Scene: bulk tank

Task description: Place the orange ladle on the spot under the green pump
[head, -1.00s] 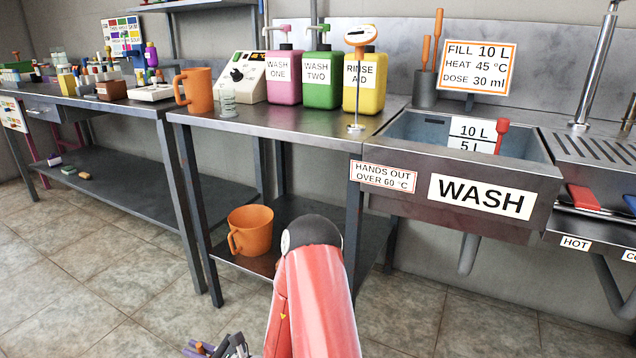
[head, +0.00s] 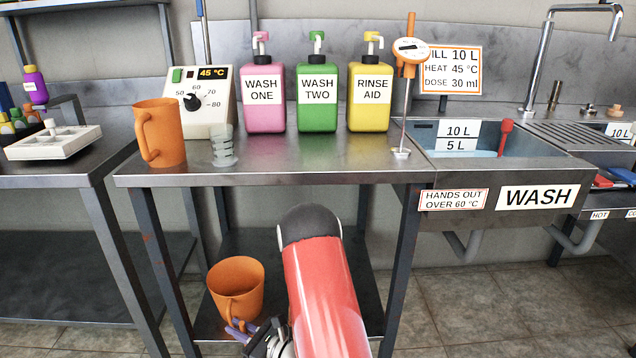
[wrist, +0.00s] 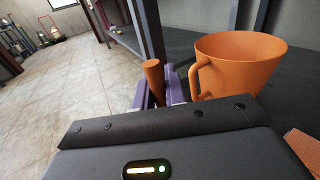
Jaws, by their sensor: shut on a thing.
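My gripper (wrist: 166,92) is low, in front of the lower shelf. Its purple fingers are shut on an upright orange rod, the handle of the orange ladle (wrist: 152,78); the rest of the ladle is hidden. In the head view my gripper (head: 240,332) shows at the bottom, partly behind my red arm. The green pump bottle (head: 318,100), marked WASH TWO, stands on the tabletop between the pink and yellow bottles. The steel top (head: 318,160) in front of it is bare; I see no mark there.
An orange jug (head: 237,280) on the lower shelf is close to my gripper. On the tabletop are another orange jug (head: 165,130), a clear cup (head: 224,148), a control box (head: 203,105), the pink (head: 263,100) and yellow (head: 369,100) bottles, and a thermometer (head: 410,50) beside the sink.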

